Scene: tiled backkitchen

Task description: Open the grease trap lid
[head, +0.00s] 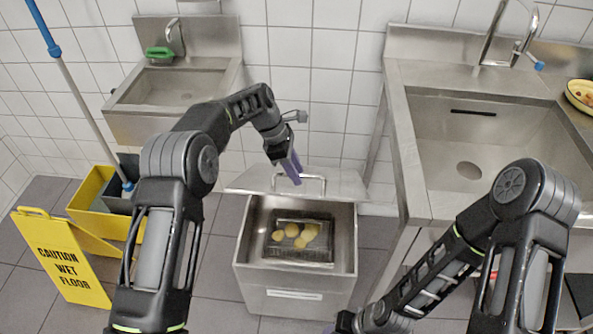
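The grease trap (294,301) is a steel box on the floor in the middle of the head view. Its lid (345,187) stands raised at the back edge, leaving the box open from above. The lid has a bar handle (322,177). Inside the box is a metal basket (318,255) with several yellow lumps. My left gripper (294,175) has purple fingers pointing down beside the left part of the handle; contact and finger gap cannot be made out. My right gripper (348,323) is low at the bottom edge, mostly cut off, right of the box front.
A steel sink counter (421,160) stands on the right, with a bowl (582,96) at its edge. A small hand basin (165,122) is on the back wall. A yellow wet-floor sign (62,262) and a mop bucket (90,196) stand at left. Tiled floor shows around the trap.

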